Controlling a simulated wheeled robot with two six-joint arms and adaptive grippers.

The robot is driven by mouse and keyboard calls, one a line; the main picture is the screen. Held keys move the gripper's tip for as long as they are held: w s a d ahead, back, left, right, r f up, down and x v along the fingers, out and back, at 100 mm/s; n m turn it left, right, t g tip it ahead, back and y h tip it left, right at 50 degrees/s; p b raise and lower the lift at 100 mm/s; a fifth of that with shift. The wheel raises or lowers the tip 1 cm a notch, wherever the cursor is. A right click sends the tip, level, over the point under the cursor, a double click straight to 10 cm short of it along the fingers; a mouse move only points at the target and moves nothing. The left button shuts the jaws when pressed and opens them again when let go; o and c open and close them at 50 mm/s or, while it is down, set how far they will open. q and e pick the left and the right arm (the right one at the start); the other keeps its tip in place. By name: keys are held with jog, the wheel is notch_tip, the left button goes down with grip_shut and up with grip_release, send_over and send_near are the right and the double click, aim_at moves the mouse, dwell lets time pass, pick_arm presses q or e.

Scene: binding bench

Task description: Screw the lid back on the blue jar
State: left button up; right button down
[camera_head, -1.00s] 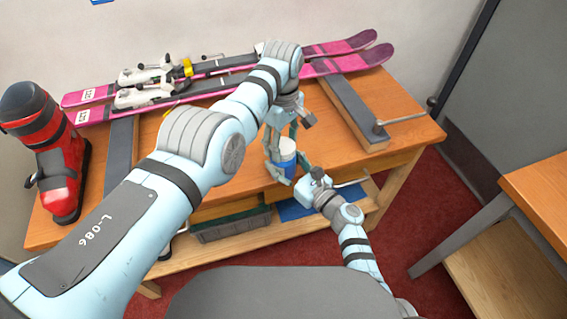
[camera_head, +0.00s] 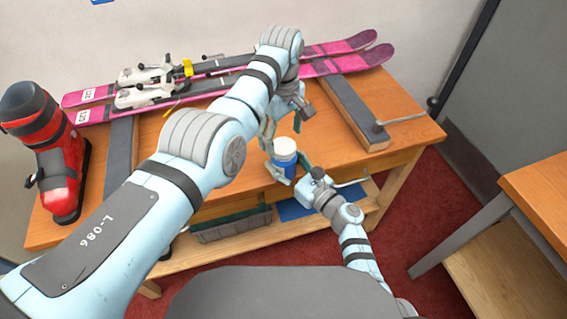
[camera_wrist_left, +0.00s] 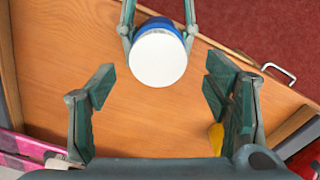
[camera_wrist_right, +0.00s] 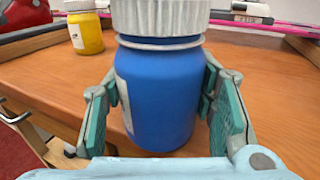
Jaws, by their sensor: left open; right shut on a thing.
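The blue jar (camera_head: 283,167) is upright at the bench's front edge, and it fills the middle of the right wrist view (camera_wrist_right: 158,95). Its white ribbed lid (camera_head: 284,147) sits on top; a thin pale ring shows below the lid in the right wrist view. I cannot tell how tight it is. My right gripper (camera_wrist_right: 160,84) is shut around the jar's blue body. My left gripper (camera_wrist_left: 160,98) is open and empty, behind and above the jar, apart from the lid. The left wrist view shows the lid's plain round top (camera_wrist_left: 158,59).
A yellow jar (camera_wrist_right: 86,34) stands farther back on the bench. Pink skis (camera_head: 230,80) lie along the back, and a red ski boot (camera_head: 60,155) stands at left. A grey-topped bar (camera_head: 350,110) with a metal handle (camera_head: 405,119) is at right.

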pick_arm(q)
jog(key=shift+r, duration=0.95)
jog(key=shift+c, duration=0.2)
jog(key=shift+w+r, duration=0.1)
jog(key=shift+r, duration=0.1)
notch_tip(320, 180, up, 4)
jog(key=n, duration=0.6)
jog(key=shift+f, duration=0.2)
jog(key=shift+s+f+n, duration=0.2)
jog(key=shift+f+n, duration=0.1)
jog(key=shift+n, duration=0.7)
jog(key=shift+d+n, duration=0.1)
jog(key=shift+n, duration=0.3)
